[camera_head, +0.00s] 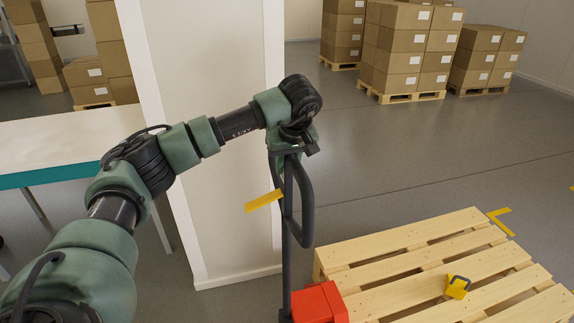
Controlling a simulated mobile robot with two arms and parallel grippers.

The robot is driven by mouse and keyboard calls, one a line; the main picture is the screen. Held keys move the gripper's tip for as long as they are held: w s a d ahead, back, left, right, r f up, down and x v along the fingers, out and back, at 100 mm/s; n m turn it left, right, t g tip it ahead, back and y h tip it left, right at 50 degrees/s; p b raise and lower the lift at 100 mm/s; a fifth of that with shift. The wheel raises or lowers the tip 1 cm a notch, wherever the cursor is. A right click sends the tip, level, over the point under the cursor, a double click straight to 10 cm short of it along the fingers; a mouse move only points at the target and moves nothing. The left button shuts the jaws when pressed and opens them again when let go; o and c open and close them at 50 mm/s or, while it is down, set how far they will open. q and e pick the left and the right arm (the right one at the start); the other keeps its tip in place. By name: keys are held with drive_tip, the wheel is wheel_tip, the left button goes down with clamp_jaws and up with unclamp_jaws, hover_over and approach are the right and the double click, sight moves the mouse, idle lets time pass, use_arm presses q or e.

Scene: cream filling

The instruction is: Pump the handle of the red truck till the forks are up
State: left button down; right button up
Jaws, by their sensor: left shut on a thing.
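The red truck's body (318,304) shows at the bottom centre, cut off by the lower edge. Its dark grey handle (305,212) rises from there as a near-upright bar with a loop. My left gripper (291,150) comes in from the left and is shut on the top of the handle. The wrist hides part of the grip. The forks cannot be made out; a wooden pallet (400,240) lies beside the red body on the right. My right gripper is not in view.
A yellow piece (263,201) shows beside the handle. A yellow object with a dark loop (457,287) is on the pallet. A white pillar (215,200) stands close behind my arm, with a table (70,140) at left. Stacked boxes (400,50) stand far back; the floor between is clear.

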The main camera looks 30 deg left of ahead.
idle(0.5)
use_arm(q)
drive_tip(key=c, duration=1.8)
unclamp_jaws()
clamp_jaws()
